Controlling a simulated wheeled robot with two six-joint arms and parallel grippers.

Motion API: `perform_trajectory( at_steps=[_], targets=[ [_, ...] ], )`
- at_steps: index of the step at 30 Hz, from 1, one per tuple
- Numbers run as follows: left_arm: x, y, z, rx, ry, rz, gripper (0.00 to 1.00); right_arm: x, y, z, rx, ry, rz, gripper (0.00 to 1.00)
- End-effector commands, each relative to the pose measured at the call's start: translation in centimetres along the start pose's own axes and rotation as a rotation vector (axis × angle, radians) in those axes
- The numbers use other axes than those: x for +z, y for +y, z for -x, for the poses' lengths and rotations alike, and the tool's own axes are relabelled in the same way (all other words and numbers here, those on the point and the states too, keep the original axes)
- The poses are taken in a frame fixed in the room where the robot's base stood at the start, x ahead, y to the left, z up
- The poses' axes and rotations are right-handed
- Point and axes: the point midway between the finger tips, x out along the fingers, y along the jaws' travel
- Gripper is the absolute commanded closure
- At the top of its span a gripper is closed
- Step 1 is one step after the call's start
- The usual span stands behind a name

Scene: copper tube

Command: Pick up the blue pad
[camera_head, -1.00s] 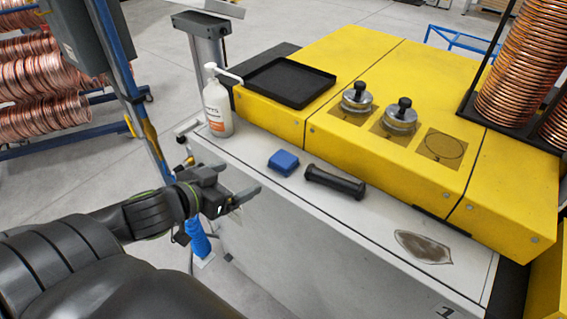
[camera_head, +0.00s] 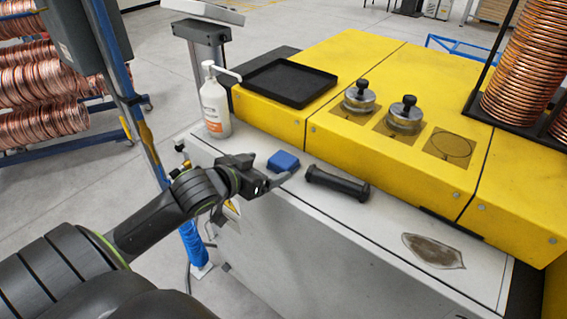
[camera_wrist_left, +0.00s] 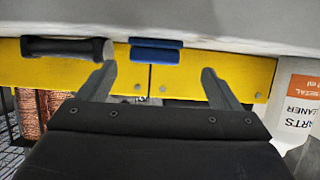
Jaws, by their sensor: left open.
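The blue pad (camera_head: 283,161) is a small block lying on the white ledge in front of the yellow machine. It also shows in the left wrist view (camera_wrist_left: 155,52), beyond the fingers and between their lines. My left gripper (camera_head: 268,180) is just in front of the pad in the head view, close to it but not around it. In the left wrist view the gripper's (camera_wrist_left: 158,82) two fingers are spread wide with nothing between them. My right gripper is in neither view.
A black handle-like cylinder (camera_head: 337,184) lies right of the pad. A white pump bottle (camera_head: 215,105) stands left of it. A black tray (camera_head: 289,82) and two metal weights with black knobs (camera_head: 405,112) sit on the yellow machine (camera_head: 335,130). A brown-stained patch (camera_head: 433,250) lies further right.

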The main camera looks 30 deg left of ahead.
Motion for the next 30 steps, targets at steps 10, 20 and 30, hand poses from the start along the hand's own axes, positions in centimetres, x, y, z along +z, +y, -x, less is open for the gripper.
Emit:
perform_trajectory(
  at_steps=[10, 20, 30],
  targets=[
    [0.0, 0.8, -3.0, 0.001, 0.001, 0.008, 0.15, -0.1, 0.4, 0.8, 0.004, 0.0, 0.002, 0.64],
    [0.1, 0.7, -5.1, 0.0, 0.0, 0.0, 0.15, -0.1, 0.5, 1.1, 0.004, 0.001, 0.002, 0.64],
    [0.1, 0.7, -5.1, 0.0, 0.0, 0.001, 0.39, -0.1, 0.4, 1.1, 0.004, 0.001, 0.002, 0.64]
  ],
)
